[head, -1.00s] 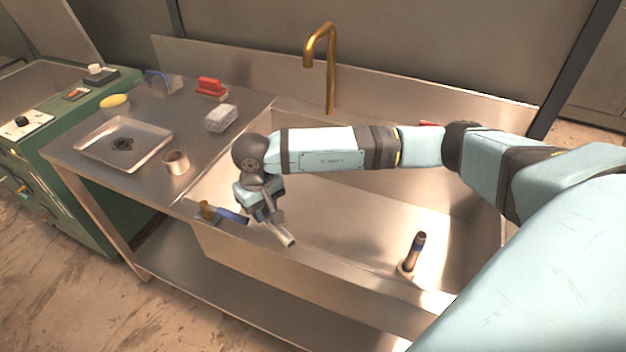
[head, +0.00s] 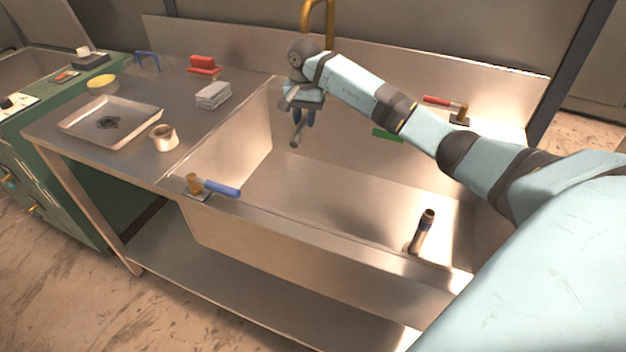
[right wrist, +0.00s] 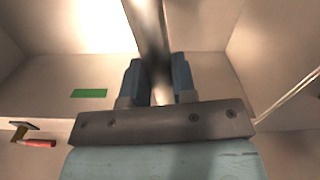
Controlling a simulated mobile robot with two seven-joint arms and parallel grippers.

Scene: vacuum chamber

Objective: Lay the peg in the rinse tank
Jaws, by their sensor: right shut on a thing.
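The rinse tank (head: 345,178) is a deep steel basin in the middle of the head view. My right gripper (head: 304,117) is over its back left part, below and in front of the brass tap. It is shut on the peg (head: 297,135), a grey metal rod whose end sticks out below the fingers. In the right wrist view the peg (right wrist: 150,38) runs between the two blue fingers (right wrist: 158,82). The peg's far end is out of that frame. The peg appears raised above the tank floor. My left gripper is not in view.
A brass tap (head: 331,20) stands behind the tank. A dark-topped upright pipe (head: 421,232) stands at its front right. A blue-handled valve (head: 222,190) sits on the front rim, a red-handled one (head: 440,101) at the back. A tray (head: 75,128) and cup (head: 163,138) stand left.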

